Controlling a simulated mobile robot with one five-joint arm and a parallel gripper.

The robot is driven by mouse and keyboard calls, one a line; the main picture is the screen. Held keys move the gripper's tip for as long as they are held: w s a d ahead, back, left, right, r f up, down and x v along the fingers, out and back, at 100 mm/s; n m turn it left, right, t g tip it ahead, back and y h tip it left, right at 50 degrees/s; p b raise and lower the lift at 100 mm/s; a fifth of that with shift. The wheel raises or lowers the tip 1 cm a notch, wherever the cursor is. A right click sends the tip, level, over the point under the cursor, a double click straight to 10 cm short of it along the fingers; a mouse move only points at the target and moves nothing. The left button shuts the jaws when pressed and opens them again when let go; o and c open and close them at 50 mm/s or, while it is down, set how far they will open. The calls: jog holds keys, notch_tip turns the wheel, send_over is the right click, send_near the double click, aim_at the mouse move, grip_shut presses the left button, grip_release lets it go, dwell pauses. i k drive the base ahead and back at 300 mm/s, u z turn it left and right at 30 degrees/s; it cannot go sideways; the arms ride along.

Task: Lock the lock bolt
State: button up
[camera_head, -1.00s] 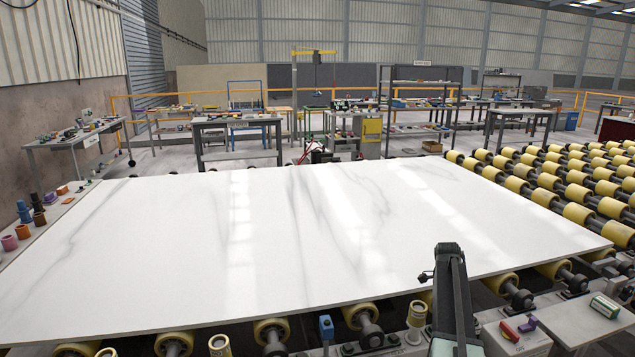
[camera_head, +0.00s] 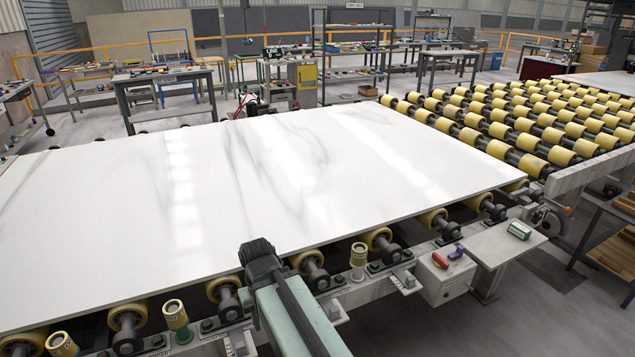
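I cannot tell for certain which part is the lock bolt. On the front frame, a grey box (camera_head: 440,287) carries a red lever or knob (camera_head: 439,260) and a purple handle-like piece (camera_head: 456,252) on top. My arm (camera_head: 285,300), a green link with a dark joint, rises from the bottom centre and covers part of the frame. My gripper's fingertips do not show. The box and its two coloured parts are right of my arm and apart from it.
A large white marble slab (camera_head: 250,190) lies on yellow rollers (camera_head: 220,287) and fills the centre and left. Yellow-capped posts (camera_head: 357,257) stand along its front edge. A green-and-white small object (camera_head: 519,230) sits on a grey shelf at right. Open floor shows at lower right.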

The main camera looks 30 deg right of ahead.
aim_at(459, 252)
jog(key=z, duration=3.7)
jog(key=i, duration=1.8)
jog(key=u, duration=3.2)
